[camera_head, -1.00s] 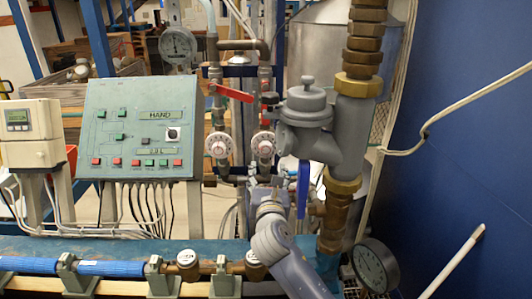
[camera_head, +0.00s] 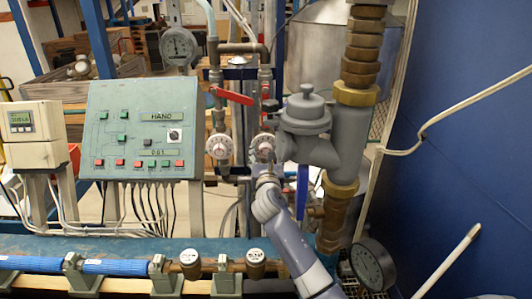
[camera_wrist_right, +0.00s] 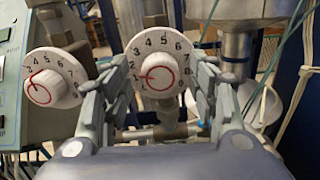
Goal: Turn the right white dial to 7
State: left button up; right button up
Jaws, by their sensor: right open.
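The right white dial (camera_head: 262,146) is mounted on the right-hand pipe, left of the grey valve body. In the right wrist view the dial (camera_wrist_right: 160,48) faces me, with black numbers around its rim and a red ring at its centre. A red mark on the ring points left, at the low-number side; the exact reading is unclear. My right gripper (camera_head: 264,168) is just below the dial in the head view. In the wrist view the open right gripper (camera_wrist_right: 165,78) has one finger on each side of the dial; contact cannot be told. My left gripper is not in view.
The left white dial (camera_head: 219,146) sits close beside the right one. A red lever (camera_head: 232,96) is above, and a blue handle (camera_head: 302,188) hangs to the right. A control panel (camera_head: 140,128) stands left. A round gauge (camera_head: 372,265) is low on the right.

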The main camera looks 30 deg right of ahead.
jog(key=c, duration=1.1)
jog(key=shift+o, duration=0.2)
